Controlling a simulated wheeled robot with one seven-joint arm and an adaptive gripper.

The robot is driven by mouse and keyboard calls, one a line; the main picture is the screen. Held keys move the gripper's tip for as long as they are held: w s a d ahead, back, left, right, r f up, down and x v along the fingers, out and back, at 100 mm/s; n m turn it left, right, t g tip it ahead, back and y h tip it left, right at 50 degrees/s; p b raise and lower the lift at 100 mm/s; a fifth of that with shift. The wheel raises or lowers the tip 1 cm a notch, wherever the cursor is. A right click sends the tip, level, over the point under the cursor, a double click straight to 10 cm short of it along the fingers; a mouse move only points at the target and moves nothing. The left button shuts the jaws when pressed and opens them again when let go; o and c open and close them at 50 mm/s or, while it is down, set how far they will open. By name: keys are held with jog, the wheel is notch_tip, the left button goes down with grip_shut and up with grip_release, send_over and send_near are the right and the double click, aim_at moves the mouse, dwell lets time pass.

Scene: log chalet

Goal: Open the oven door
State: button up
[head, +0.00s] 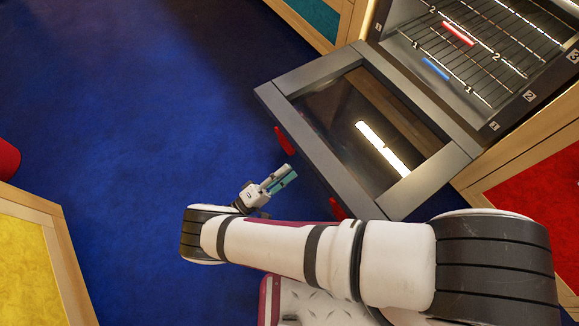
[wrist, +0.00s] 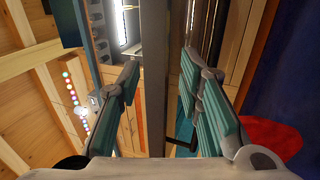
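The oven door (head: 425,180) is swung down, far open and roughly level, a dark glass pane in a grey frame. Its red handle shows in two pieces along the outer edge, one near the far end (head: 284,141) and one near my arm (head: 337,208); what lies between them is hard to make out. My gripper (head: 287,174) is beside that outer edge, between the red pieces. In the wrist view its teal-padded fingers (wrist: 160,66) are spread apart, with a grey slab, likely the door seen edge-on, in line between them. Contact cannot be told.
The oven cavity (head: 470,50) shows wire racks with a red and a blue bar on them. Wood-framed cabinets stand beside it, with a red panel (head: 530,195) at right. A yellow-panelled cabinet (head: 35,265) is at lower left. The blue floor (head: 130,110) is clear left of the door.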

jog(key=c, duration=0.7)
jog(key=shift+w+a+n, duration=0.15)
jog(key=shift+w+n, duration=0.05)
jog(key=shift+n, duration=0.3)
grip_shut()
jog(key=w+a+f+n+g+y+p, duration=0.1)
jog(key=a+n+g+y+p, duration=0.2)
jog(key=n, duration=0.5)
jog(key=w+a+n+g+y, duration=0.2)
jog(key=a+n+y, duration=0.25)
jog(key=n, duration=0.45)
jog(key=b+x, duration=0.2)
jog(key=x, duration=0.8)
jog(key=shift+h, duration=0.45)
jog(key=shift+s+d+r+b, duration=0.1)
jog(key=shift+r+b, duration=0.15)
jog(key=shift+r, duration=0.9)
jog(key=shift+s+r+b, duration=0.1)
jog(key=shift+r+b, duration=0.15)
jog(key=shift+r, duration=0.9)
